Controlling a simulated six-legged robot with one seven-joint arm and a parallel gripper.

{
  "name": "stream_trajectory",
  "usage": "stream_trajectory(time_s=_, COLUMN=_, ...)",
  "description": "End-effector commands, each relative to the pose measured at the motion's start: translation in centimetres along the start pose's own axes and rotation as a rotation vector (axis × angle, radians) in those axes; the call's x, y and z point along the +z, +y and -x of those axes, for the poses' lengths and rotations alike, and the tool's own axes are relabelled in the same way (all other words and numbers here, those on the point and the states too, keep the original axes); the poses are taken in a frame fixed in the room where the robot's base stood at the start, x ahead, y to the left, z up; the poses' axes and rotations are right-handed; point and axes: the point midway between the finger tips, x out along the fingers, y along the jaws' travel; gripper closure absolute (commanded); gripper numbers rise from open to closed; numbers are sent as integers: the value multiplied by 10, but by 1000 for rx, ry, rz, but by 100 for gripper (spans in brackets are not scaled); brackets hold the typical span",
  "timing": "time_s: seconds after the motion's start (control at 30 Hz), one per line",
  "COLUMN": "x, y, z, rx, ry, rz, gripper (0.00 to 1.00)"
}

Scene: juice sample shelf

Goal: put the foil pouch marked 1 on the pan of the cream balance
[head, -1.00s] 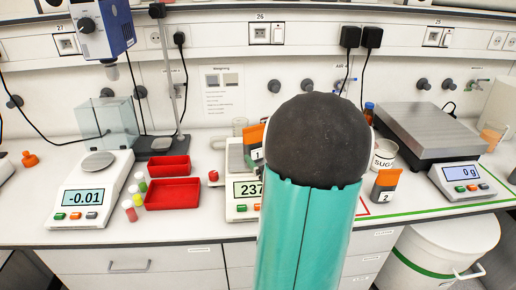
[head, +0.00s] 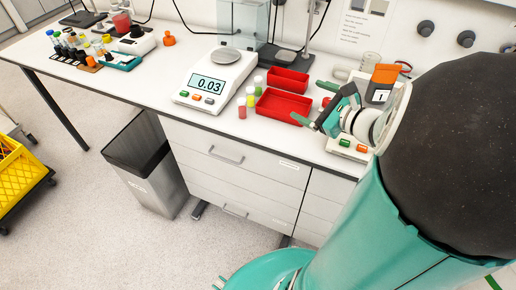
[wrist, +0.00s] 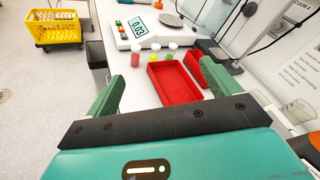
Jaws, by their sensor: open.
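The foil pouch marked 1 (head: 381,92), with an orange top, stands upright at the cream balance (head: 350,148) in the head view. My arm covers most of that balance, its pan and display. I cannot tell whether the pouch rests on the pan. My gripper (head: 308,102) is open and empty, left of the pouch, with its fingers by the right end of the red trays. In the wrist view my gripper (wrist: 164,74) spreads its green fingers either side of a red tray. An orange piece at that view's lower right may be the pouch.
A white balance (head: 215,80) reading 0.03 stands left of the front red tray (head: 283,107) and back red tray (head: 288,78). Small capped vials (head: 250,98) stand between. A glass box and stand are behind. A dark bin (head: 150,165) and yellow crate (head: 20,175) are on the floor.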

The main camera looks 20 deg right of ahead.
Motion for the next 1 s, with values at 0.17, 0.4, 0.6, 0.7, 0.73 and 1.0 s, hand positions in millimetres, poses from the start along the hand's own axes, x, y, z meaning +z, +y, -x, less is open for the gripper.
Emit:
stream_trajectory(time_s=0.17, x=47, y=81, z=-19, rx=336, ry=5, rz=347, gripper=12)
stream_trajectory(time_s=0.4, x=75, y=165, z=-6, rx=709, ry=4, rz=869, gripper=12)
stream_trajectory(time_s=0.6, x=85, y=201, z=18, rx=937, ry=-3, rz=1347, gripper=12)
stream_trajectory(time_s=0.7, x=90, y=208, z=31, rx=1020, ry=-6, rz=1600, gripper=12)
stream_trajectory(time_s=0.73, x=92, y=208, z=34, rx=1040, ry=-7, rz=1676, gripper=12)
stream_trajectory(time_s=1.0, x=111, y=199, z=53, rx=1118, ry=10, rz=2225, gripper=12)
